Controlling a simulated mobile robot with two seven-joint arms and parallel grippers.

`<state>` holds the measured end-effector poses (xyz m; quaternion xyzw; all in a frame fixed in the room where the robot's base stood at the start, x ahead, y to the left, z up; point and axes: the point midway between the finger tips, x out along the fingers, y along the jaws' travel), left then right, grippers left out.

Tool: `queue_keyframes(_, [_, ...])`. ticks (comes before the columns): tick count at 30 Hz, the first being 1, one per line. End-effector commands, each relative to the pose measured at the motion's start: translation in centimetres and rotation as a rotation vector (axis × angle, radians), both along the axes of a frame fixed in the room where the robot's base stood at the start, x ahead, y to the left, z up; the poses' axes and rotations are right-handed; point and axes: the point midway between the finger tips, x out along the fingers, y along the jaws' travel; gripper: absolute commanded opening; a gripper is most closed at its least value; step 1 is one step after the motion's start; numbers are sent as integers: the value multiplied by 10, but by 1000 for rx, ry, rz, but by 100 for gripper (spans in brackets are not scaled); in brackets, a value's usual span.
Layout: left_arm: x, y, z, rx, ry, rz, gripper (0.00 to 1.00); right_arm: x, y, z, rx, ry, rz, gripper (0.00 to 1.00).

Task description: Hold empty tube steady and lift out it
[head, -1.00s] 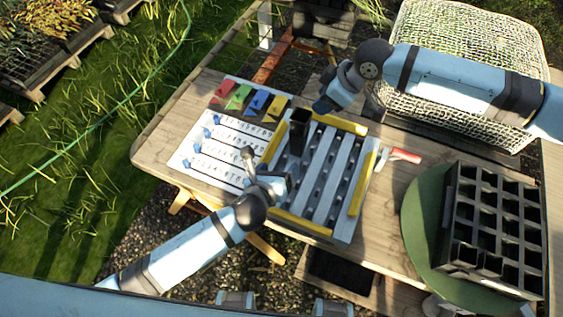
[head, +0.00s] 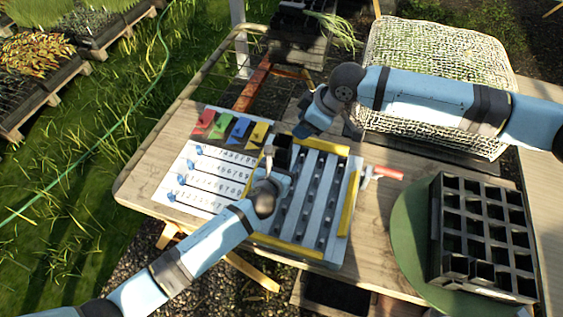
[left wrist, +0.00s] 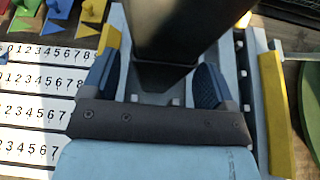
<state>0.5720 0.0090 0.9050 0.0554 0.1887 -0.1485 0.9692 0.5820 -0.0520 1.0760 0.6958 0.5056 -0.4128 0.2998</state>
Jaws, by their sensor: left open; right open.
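The empty tube (head: 282,148) is a dark, square, open-topped tube standing in the rack of grey rails with yellow edge bars (head: 343,205). My left gripper (head: 275,172) is open and close against the tube's near side. In the left wrist view the tube (left wrist: 172,35) rises ahead, with the blue fingers of my left gripper (left wrist: 156,80) spread on either side of its lower part; whether they touch it I cannot tell. My right gripper (head: 306,130) is at the tube's upper right, apart from it; its fingers are hard to make out.
A white number board (head: 205,180) with blue markers and coloured flags lies left of the rack. A black, many-celled crate (head: 437,235) stands on a green round plate (head: 405,225) at right. A red-handled tool (head: 386,173) and a mesh basket (head: 440,50) are nearby.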

Motion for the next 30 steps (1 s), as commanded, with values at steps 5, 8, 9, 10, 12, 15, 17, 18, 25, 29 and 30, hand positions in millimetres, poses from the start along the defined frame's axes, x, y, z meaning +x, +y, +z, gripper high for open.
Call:
queue_keyframes(5, [17,-5,-7,-1,0,1,80,0,0,0,0,0,0,43])
queue_keyframes(8, [21,-7,-9,-2,1,0,80,0,0,0,0,0,0,43])
queue_keyframes(9, [22,-7,-10,-2,1,0,80,0,0,0,0,0,0,43])
queue_keyframes(10, [22,-7,-10,-2,2,0,80,0,0,0,0,0,0,43])
queue_keyframes(12, [22,-7,-10,-2,1,0,80,0,0,0,0,0,0,43])
queue_keyframes(15, [22,-7,-10,-1,0,-1,80,0,0,0,0,0,0,43])
queue_keyframes(17, [22,-7,-10,-1,0,-1,78,0,0,0,0,0,0,43])
queue_keyframes(18, [22,-7,-10,-1,0,-1,68,0,0,0,0,0,0,43])
queue_keyframes(25, [22,-7,-10,-1,0,-1,29,0,0,0,0,0,0,43])
queue_keyframes(29, [22,-7,-10,-1,0,-1,29,0,0,0,0,0,0,43])
queue_keyframes(30, [22,-7,-10,-1,0,-1,29,0,0,0,0,0,0,45])
